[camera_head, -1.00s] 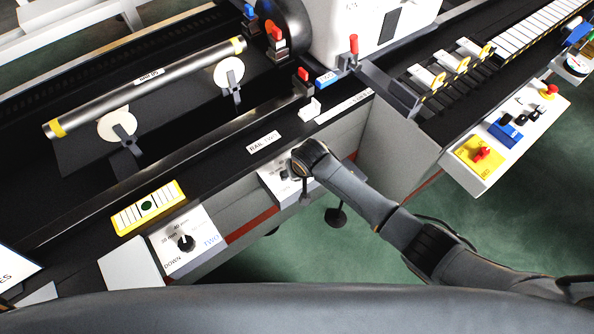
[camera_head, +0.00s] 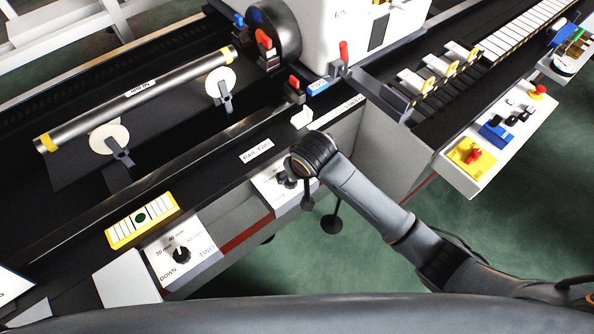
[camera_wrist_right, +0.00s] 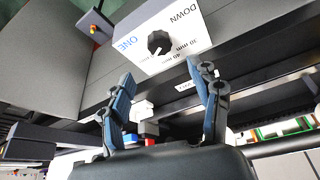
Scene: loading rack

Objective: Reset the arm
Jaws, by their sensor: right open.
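My right arm (camera_head: 375,205) comes in from the right in the head view. Its wrist end is over the front edge of the machine, beside a white knob panel (camera_head: 268,191) that it partly covers. The fingers cannot be made out there. In the right wrist view my right gripper (camera_wrist_right: 164,76) is open and empty, with its two blue-grey fingers apart. Beyond the fingertips is the black knob (camera_wrist_right: 159,42) on the white panel marked ONE and DOWN. The fingers appear apart from the knob. My left gripper is not in view.
A second knob panel (camera_head: 176,262) marked TWO is at the lower left. A bar with yellow ends (camera_head: 140,97) lies on the rack. A control panel with a yellow switch box (camera_head: 470,158) is at the right. Green floor (camera_head: 345,262) is open below.

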